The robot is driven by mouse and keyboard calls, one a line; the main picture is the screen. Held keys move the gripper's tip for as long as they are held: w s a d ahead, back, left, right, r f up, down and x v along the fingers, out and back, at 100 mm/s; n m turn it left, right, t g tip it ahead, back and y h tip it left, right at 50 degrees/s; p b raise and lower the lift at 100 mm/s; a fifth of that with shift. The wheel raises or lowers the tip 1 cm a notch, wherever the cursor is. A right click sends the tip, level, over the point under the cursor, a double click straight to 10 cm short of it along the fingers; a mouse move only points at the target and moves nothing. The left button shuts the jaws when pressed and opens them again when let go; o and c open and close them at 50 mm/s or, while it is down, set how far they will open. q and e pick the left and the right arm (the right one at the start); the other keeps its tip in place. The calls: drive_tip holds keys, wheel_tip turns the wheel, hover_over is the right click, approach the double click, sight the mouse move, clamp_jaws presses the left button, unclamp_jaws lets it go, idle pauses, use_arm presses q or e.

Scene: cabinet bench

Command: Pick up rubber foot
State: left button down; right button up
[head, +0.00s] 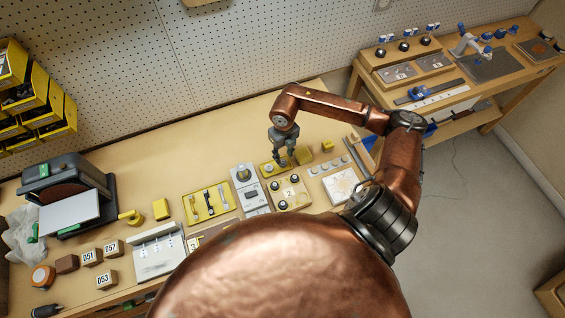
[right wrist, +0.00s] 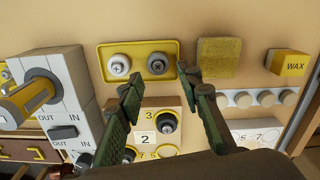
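In the right wrist view, a yellow tray (right wrist: 137,48) holds two round pieces with screw-like centres: a pale one (right wrist: 118,66) at left and a dark one (right wrist: 157,65) at right. The dark one looks like a rubber foot. Similar dark round pieces sit on a numbered block (right wrist: 150,115), one at its right (right wrist: 166,122) and one lower left (right wrist: 127,155). My right gripper (right wrist: 162,80) is open and empty, its fingertips either side of and just below the dark piece in the picture. In the head view, my right gripper (head: 283,161) points down over the tray (head: 265,171). My left gripper is not in view.
A grey switch box (right wrist: 60,100) stands left of the tray. A yellow-brown block (right wrist: 218,60), a WAX block (right wrist: 288,63) and a strip of round pale buttons (right wrist: 265,98) lie right. In the head view, the bench (head: 150,160) is clear behind the trays.

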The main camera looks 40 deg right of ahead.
sight(283, 161)
wheel_tip(283, 161, down, 4)
drive_tip(key=shift+a+f, duration=0.1)
drive_tip(key=shift+f, duration=0.05)
drive_tip(key=shift+c, duration=0.3)
drive_tip(key=c, duration=0.6)
